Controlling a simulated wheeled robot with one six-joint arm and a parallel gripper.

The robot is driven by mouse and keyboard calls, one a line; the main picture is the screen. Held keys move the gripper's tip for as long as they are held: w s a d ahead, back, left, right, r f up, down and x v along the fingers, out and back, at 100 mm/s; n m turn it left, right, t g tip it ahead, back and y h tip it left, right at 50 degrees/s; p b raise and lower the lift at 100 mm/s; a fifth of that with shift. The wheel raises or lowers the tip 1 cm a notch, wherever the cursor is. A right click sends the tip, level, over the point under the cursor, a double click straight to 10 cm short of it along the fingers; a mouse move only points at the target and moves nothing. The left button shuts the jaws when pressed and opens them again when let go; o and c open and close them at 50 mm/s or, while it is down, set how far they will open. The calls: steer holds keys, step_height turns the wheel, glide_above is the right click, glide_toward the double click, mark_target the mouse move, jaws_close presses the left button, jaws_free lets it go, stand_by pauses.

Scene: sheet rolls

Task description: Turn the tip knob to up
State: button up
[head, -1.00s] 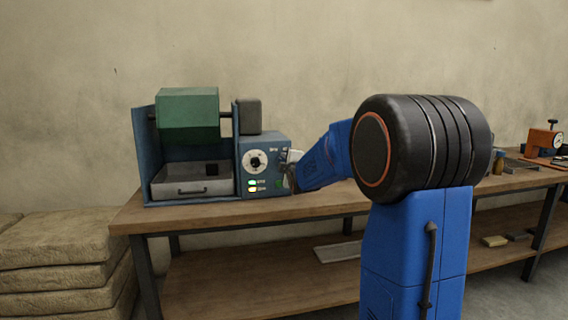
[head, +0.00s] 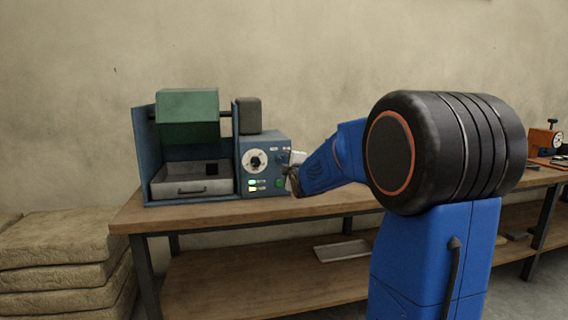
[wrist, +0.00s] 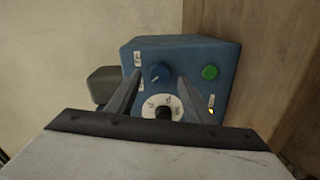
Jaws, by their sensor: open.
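The blue control box (head: 264,185) stands on the bench at the right end of the machine. In the wrist view, its panel (wrist: 226,58) carries a small blue knob (wrist: 159,72) and a white dial with a black knob (wrist: 163,108). The dial also shows in the head view (head: 255,160). The labels are too small to read, so I cannot tell for sure which knob is the tip knob. My gripper (wrist: 160,76) is open, with its fingers on either side of the blue knob; contact is not clear. In the head view my gripper (head: 291,166) hides the panel's right part.
A green button (wrist: 209,72) sits beside the blue knob. The machine has a green block (head: 187,115) above a grey tray (head: 180,188). The wooden bench (head: 222,212) is clear in front. Stacked sacks (head: 58,260) lie at the left.

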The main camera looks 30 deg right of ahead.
steer(key=v, duration=1.4)
steer(key=s+a+f+m+g+y, duration=0.1)
steer(key=s+a+f+m+g, duration=0.3)
steer(key=s, duration=0.7)
steer(key=s+a+f+m+g+y, duration=0.2)
steer(key=s+a+f+m+g, duration=0.2)
steer(key=s+a+f, duration=0.4)
steer(key=s+a+f+m+g+y, duration=0.1)
steer(key=s+a+f+m+g, duration=0.3)
steer(key=s+f, duration=0.5)
steer(key=s+a, duration=0.1)
steer(key=s, duration=0.6)
steer(key=shift+s+a+f+m+y, duration=0.15)
steer(key=shift+a+m+y, duration=0.15)
steer(key=shift+a+m, duration=0.1)
